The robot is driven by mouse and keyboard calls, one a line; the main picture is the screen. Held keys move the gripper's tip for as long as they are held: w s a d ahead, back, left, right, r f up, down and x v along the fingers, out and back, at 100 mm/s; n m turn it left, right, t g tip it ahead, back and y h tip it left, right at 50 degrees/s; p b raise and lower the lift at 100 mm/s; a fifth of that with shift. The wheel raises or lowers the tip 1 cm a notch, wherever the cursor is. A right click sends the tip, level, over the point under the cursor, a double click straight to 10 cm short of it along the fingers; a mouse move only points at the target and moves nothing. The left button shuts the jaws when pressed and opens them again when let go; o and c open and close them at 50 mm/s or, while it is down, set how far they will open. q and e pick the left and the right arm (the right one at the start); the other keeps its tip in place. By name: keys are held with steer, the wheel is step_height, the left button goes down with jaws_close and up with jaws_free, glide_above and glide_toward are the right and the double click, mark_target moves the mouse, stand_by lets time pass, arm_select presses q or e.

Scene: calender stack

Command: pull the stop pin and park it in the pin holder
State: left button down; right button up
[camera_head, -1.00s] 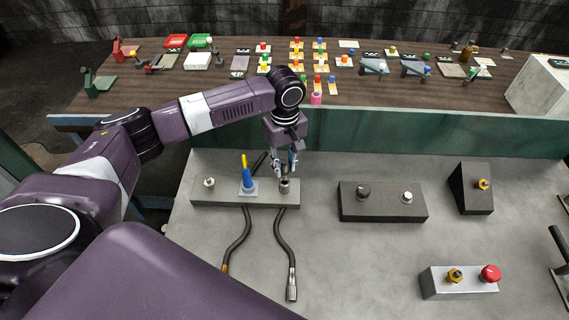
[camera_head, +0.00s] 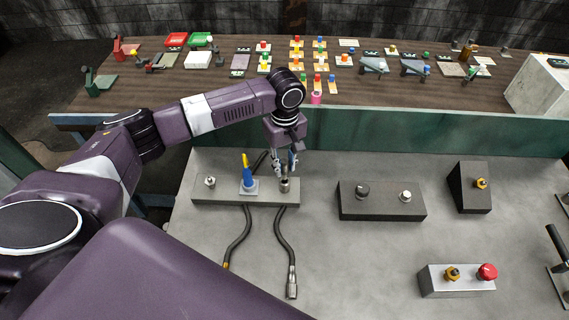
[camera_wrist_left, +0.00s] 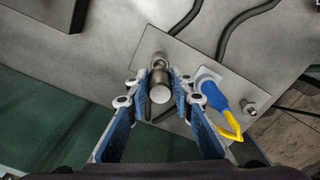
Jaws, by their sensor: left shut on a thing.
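My left gripper (camera_head: 286,172) reaches down over the right end of a long grey block (camera_head: 232,201). In the left wrist view its blue-padded fingers (camera_wrist_left: 156,92) are shut on an upright grey metal cylinder (camera_wrist_left: 160,93) with a round pale end. The cylinder also shows in the head view (camera_head: 284,186), still at the block. I cannot tell whether it is the stop pin. Beside it stands a blue piece (camera_head: 248,180) with a yellow top on a small pale plate. A small metal fitting (camera_head: 210,182) is at the block's left end. I cannot identify the pin holder.
Two dark hoses (camera_head: 284,240) run forward from the block. A dark box (camera_head: 382,202) with two knobs, a dark wedge (camera_head: 469,190) and a box with a red button (camera_head: 487,271) stand to the right. Bare grey surface lies between them. A green wall (camera_head: 430,137) runs behind.

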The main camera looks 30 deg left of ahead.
mark_target(285, 179)
arm_select(q)
steer(key=shift+f+b, duration=0.6)
steer(key=shift+f, duration=1.7)
steer(key=c, duration=1.3)
jaws_free()
steer(key=shift+r, duration=0.1)
step_height(285, 179, up, 3)
steer(key=p, duration=0.3)
steer(key=shift+f, duration=0.2)
steer(key=shift+r+p, duration=0.55)
steer(key=shift+r, duration=1.55)
